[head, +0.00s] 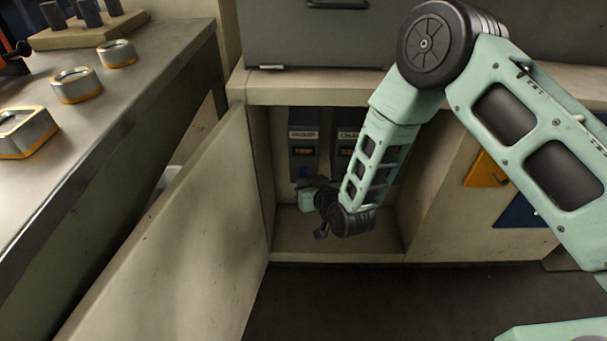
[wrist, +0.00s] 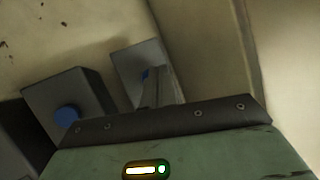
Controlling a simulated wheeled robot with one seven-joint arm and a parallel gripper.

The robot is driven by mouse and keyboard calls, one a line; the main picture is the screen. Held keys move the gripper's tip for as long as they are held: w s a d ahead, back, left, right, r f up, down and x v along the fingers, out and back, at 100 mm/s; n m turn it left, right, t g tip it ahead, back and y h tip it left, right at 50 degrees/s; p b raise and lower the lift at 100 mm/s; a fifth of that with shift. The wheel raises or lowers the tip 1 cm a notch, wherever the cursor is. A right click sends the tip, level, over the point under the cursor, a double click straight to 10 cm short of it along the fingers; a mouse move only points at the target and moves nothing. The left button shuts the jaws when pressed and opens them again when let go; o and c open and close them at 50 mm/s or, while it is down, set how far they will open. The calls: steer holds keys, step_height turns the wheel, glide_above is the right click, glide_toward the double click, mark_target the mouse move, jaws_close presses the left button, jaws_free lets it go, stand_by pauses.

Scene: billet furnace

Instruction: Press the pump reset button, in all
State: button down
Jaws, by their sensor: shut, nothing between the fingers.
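Inside the open cabinet, a grey box labelled what looks like PUMP (head: 303,140) hangs at the left of the back wall, with an orange TRIP display. A blue button (head: 303,173) shows low on it, just above my gripper (head: 306,190). In the wrist view, my shut, empty fingers (wrist: 158,88) reach toward a grey box (wrist: 128,62) with a blue button (wrist: 145,75), partly hidden behind them. Whether they touch the button I cannot tell. A second box with a blue button (wrist: 67,118) stands to its left there.
A second box labelled CHA... (head: 346,140) is mostly behind my arm. The cabinet door (head: 170,240) stands open at the left. Cabinet walls and floor (head: 300,240) closely surround my gripper. A workbench (head: 120,100) with metal parts is at far left.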

steer(key=shift+w, duration=0.1)
stand_by(0.3)
steer(key=shift+w, duration=0.3)
steer(key=shift+w, duration=0.5)
stand_by(0.6)
steer(key=shift+s, duration=0.15)
stand_by(0.3)
steer(key=shift+s, duration=0.75)
steer(key=shift+s, duration=0.1)
steer(key=s+p, duration=0.1)
steer(key=s, duration=0.3)
steer(key=shift+s, duration=0.4)
stand_by(0.4)
